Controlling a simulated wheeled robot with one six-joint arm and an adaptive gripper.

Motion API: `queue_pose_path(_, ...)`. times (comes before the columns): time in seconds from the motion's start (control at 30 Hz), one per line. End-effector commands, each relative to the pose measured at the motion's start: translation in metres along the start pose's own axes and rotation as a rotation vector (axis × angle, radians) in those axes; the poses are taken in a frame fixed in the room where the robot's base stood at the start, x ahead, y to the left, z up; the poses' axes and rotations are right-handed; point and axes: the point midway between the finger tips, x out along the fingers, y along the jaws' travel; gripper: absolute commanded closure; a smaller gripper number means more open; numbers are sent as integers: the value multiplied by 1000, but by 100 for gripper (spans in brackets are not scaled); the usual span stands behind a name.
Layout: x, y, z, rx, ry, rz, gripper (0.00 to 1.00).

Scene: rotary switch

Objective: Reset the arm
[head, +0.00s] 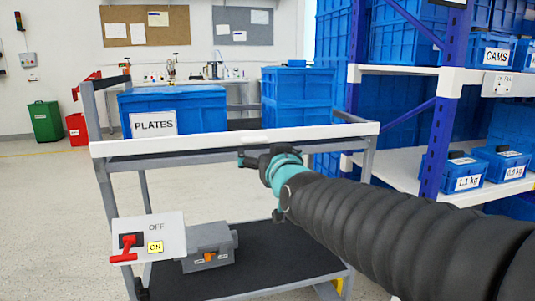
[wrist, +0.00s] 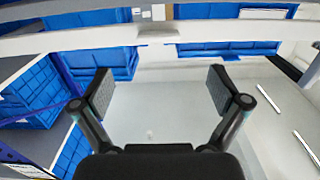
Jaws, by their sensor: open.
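My arm reaches in from the lower right in the head view, in a black ribbed sleeve. My gripper (head: 252,158) is at its end, in front of the cart's white upper rail. A rotary switch with a red handle (head: 126,249) sits on a white panel (head: 165,232) marked OFF and ON, at the lower left in the head view. The handle slants down to the left. My gripper is apart from it, above and to its right.
A grey cart (head: 101,200) bears a blue PLATES bin (head: 200,103) and another blue bin (head: 297,95) on top. A grey box (head: 208,245) with an orange part is on its lower shelf. Shelving (head: 444,100) with blue bins stands at right. Open floor (head: 40,220) is at left.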

Motion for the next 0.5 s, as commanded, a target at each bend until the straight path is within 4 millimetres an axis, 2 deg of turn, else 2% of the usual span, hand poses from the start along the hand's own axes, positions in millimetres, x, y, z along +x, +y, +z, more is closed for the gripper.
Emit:
queue_pose_path(0.07,-1,-3,17,9,-71,-12,2)
queue_pose_path(0.17,-9,-8,65,16,-245,-34,2)
queue_pose_path(0.23,-27,-10,102,19,-388,-47,2)
queue_pose_path(0.37,-82,3,151,28,-637,-31,2)
queue_pose_path(0.47,-136,19,177,41,-817,7,2)
queue_pose_path(0.5,-160,27,185,49,-886,28,2)
